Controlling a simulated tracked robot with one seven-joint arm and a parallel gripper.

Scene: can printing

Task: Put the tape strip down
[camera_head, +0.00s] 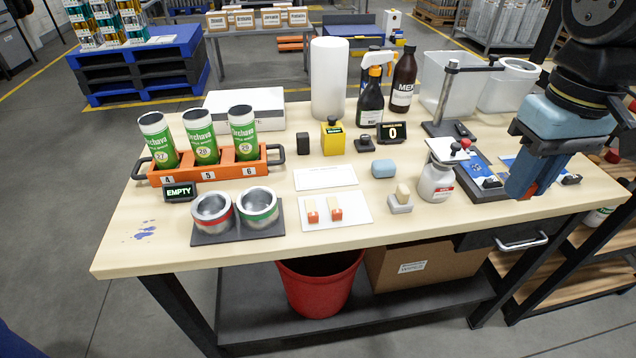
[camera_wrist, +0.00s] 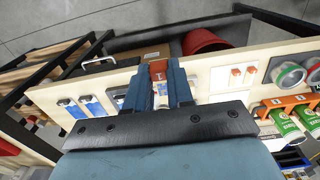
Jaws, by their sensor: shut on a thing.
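My gripper (camera_head: 522,182) is at the right of the workbench, pointing down above its front right part. In the wrist view, my gripper (camera_wrist: 159,92) has its two blue fingers close together. A small reddish piece, seemingly the tape strip (camera_wrist: 158,68), shows between the fingertips; a thin red edge also shows there in the head view. The fingers hide most of it, and its shape is hard to tell. The dark plate with blue cards (camera_head: 481,172) lies just left of the gripper, below it.
A white bottle (camera_head: 436,182) with a red label stands left of the plate. A pole stand (camera_head: 447,95) rises behind it. A wooden block on a grey holder (camera_head: 401,200), two ink cups (camera_head: 258,207) and an orange can rack (camera_head: 207,172) are further left.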

